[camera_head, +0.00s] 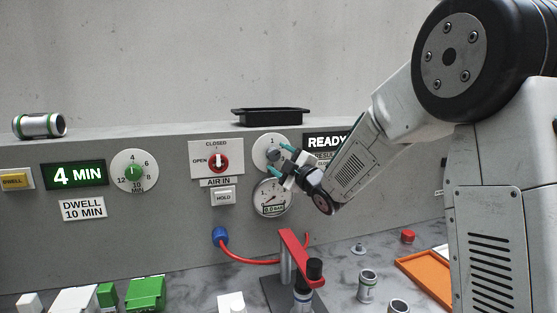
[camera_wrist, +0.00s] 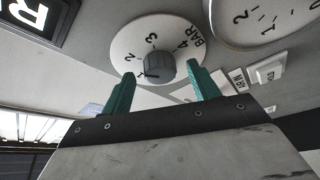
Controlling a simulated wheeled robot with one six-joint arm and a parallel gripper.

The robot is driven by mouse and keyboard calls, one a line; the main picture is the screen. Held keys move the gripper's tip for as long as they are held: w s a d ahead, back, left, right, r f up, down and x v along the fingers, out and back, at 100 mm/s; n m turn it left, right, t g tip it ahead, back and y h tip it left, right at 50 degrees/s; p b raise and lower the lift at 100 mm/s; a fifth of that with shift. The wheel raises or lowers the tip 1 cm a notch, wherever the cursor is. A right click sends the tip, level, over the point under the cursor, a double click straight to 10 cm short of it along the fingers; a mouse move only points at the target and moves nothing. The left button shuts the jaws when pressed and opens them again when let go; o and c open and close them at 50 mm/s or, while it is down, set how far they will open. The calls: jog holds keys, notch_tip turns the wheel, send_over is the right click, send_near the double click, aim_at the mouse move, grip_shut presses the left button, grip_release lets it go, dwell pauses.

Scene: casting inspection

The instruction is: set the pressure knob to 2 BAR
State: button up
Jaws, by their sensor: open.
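The pressure knob (camera_head: 273,153) is a grey knob on a round white dial on the grey panel. In the wrist view the dark knob (camera_wrist: 160,67) stands at the middle of its dial (camera_wrist: 147,27), with 2, 3, 4 and BAR legible. Its pointer setting is not clear. My gripper (camera_head: 279,159) is in front of the dial, with green fingers. In the wrist view my gripper (camera_wrist: 161,72) is open, one finger to each side of the knob, with gaps showing. The pressure gauge (camera_head: 272,198) below the dial appears to read 0.0 BAR.
The red air-in valve (camera_head: 219,162) and HOLD button (camera_head: 223,196) are left of the dial; the READY display (camera_head: 325,142) is right. A black tray (camera_head: 270,117) sits on the ledge above. A red lever (camera_head: 298,257) stands on the bench below.

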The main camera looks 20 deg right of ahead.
jog(key=v, duration=0.7)
dwell(0.3)
